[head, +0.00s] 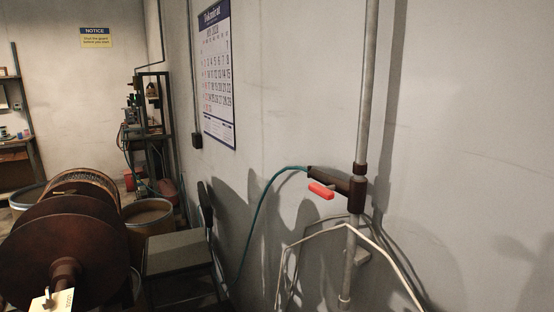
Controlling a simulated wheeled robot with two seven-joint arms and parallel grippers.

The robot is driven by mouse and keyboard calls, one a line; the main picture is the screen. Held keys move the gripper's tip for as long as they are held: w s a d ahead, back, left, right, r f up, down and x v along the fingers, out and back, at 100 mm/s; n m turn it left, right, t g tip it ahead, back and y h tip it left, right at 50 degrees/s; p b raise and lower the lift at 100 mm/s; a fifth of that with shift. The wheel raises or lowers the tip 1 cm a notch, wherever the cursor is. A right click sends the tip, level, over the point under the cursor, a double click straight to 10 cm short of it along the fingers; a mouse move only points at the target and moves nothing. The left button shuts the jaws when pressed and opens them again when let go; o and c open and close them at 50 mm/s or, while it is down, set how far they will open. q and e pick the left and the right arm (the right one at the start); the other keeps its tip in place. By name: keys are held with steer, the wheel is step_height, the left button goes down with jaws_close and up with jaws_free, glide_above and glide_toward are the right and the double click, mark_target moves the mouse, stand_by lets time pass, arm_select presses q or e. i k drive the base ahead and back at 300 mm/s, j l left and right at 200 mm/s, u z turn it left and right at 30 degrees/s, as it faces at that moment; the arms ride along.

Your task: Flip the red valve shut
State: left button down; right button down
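The red valve handle (321,190) sticks out from a dark brown valve body (343,184) on a vertical grey pipe (367,90) at the right of the head view. The handle points to the left and a little toward me, roughly in line with the short side branch. A teal hose (262,208) runs from the branch's left end down toward the floor. Neither of my grippers shows in the head view, and nothing touches the handle.
A large rusty spool (65,245) stands at the lower left. A chair (185,250) stands by the wall below the calendar (218,75). The space in front of the handle looks clear.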

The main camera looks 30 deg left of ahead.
mark_target(327, 192)
steer(key=i+j+u, duration=0.2)
steer(key=i+u, duration=0.25)
steer(key=i+j+u, duration=0.1)
steer(key=u, duration=0.4)
steer(key=i+l+u, duration=0.15)
steer(key=i+u, duration=0.3)
steer(key=i+j+z, duration=0.2)
steer(key=i+z, duration=0.15)
steer(key=z, duration=0.15)
steer(key=i+j+z, duration=0.3)
steer(key=z, duration=0.15)
steer(key=i+j+z, duration=0.1)
steer(key=z, duration=0.35)
steer(key=j+z, duration=0.25)
steer(key=z, duration=0.2)
steer(key=j+z, duration=0.25)
steer(key=z, duration=0.2)
steer(key=j+z, duration=0.25)
steer(key=z, duration=0.15)
steer(key=j+z, duration=0.2)
steer(key=z, duration=0.25)
